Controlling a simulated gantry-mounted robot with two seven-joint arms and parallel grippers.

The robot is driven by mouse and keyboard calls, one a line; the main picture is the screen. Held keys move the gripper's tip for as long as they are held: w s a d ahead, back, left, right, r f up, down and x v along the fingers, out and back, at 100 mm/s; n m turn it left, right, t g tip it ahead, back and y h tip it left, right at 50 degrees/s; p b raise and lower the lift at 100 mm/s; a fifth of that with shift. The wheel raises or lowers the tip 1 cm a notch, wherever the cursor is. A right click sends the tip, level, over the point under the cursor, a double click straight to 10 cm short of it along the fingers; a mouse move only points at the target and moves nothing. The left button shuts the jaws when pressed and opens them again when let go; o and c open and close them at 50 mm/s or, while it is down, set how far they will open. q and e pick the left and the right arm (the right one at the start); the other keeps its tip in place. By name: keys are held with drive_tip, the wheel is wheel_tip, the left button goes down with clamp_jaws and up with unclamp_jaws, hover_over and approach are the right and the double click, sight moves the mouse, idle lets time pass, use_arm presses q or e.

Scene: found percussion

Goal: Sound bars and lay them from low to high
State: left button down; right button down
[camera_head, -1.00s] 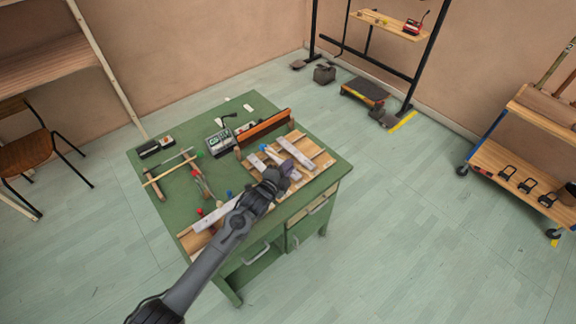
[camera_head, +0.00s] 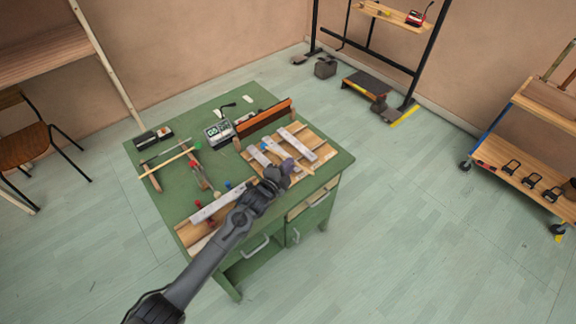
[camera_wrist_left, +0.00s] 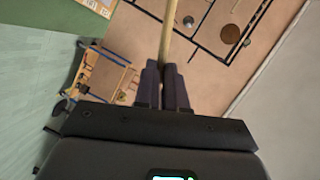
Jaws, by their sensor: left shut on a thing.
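My left gripper (camera_head: 288,168) is over the right front part of the green bench. It is shut on a thin wooden stick (camera_wrist_left: 168,35), which shows between the fingers (camera_wrist_left: 162,88) in the left wrist view. The stick's far end is out of that view. Several pale grey bars lie on a slatted wooden board (camera_head: 322,166): a left bar (camera_head: 258,156), a middle bar (camera_head: 276,148) and a right bar (camera_head: 297,139). Another grey bar (camera_head: 213,208) lies at the front left of the bench. A meter (camera_head: 217,132) with a lit green display stands behind the board.
The green bench top (camera_head: 190,118) also carries an orange-brown rail (camera_head: 264,118), a wooden frame with a stick (camera_head: 167,165), and small dark boxes (camera_head: 148,139). A chair (camera_head: 28,147) stands left. A wheeled cart (camera_head: 520,165) stands right.

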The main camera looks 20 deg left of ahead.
use_arm(q)
wheel_tip(320, 180, down, 6)
drive_tip(key=w+a+n+g+b, duration=0.1)
drive_tip(key=n+b, duration=0.1)
drive_tip(key=b, duration=0.2)
wheel_tip(320, 180, up, 7)
drive_tip(key=p, duration=0.6)
drive_tip(key=shift+a+p, duration=0.15)
drive_tip(key=shift+p, duration=0.15)
idle(0.7)
